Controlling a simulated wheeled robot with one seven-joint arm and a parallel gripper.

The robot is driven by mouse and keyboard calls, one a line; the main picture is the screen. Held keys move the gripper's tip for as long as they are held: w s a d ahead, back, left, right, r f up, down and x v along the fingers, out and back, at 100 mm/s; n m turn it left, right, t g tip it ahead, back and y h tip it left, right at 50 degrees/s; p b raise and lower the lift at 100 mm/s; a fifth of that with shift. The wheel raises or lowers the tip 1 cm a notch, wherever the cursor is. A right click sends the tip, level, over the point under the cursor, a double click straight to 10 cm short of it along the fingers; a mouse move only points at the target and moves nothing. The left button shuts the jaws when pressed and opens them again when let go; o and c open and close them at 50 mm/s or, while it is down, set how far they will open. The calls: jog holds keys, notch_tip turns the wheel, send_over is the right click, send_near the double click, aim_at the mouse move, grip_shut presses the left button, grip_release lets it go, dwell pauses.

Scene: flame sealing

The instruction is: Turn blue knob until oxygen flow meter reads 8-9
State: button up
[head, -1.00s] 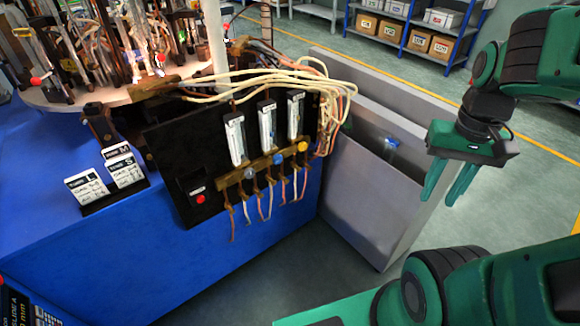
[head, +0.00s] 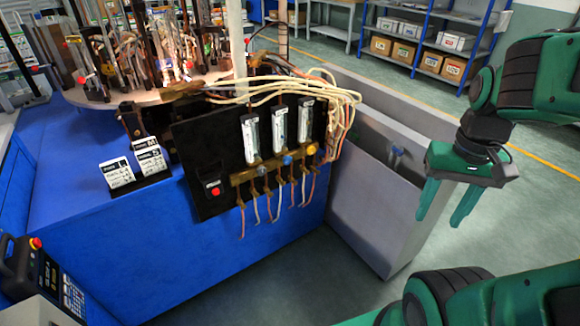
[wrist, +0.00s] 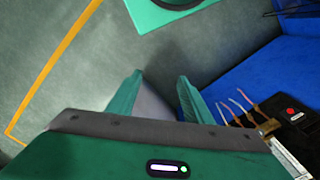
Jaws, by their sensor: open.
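The blue knob (head: 287,160) is the middle one of three knobs on a brass bar at the front of a black panel (head: 205,150). A grey knob (head: 262,170) is to its left and a yellow knob (head: 311,149) to its right. A flow meter tube stands above each knob; the middle flow meter (head: 279,124) is above the blue one. The readings are too small to make out. My gripper (head: 447,204) is open and empty, pointing down, well to the right of the panel and apart from it. It also shows in the wrist view (wrist: 160,85).
Pale hoses (head: 300,85) loop over the panel's top right. A grey bin (head: 365,205) stands between the panel and my gripper. A blue bench (head: 130,260) carries label cards (head: 118,172). A red button (head: 214,191) is at the panel's lower left. Shelves stand behind.

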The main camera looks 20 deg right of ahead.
jog(key=w+a+f+y, duration=0.2)
jog(key=w+a+f, duration=0.1)
jog(key=w+f, duration=0.4)
jog(key=w+a+f+y, duration=0.1)
jog(key=w+a+f, duration=0.2)
jog(key=w+f, duration=0.4)
jog(key=w+a+f+m+t+y, duration=0.2)
jog(key=w+a+f+y, duration=0.25)
jog(key=a, duration=0.25)
jog(key=w+a+f+m+t+y, duration=0.1)
jog(key=w+a+f+m+y, duration=0.15)
jog(key=a+f, duration=0.4)
jog(key=m+t+h, duration=0.4)
jog(key=m+t, duration=1)
jog(key=m, duration=0.8)
send_near(289, 162)
jog(key=x, duration=0.8)
jog(key=shift+w+a, duration=0.1)
jog(key=shift+a, duration=0.05)
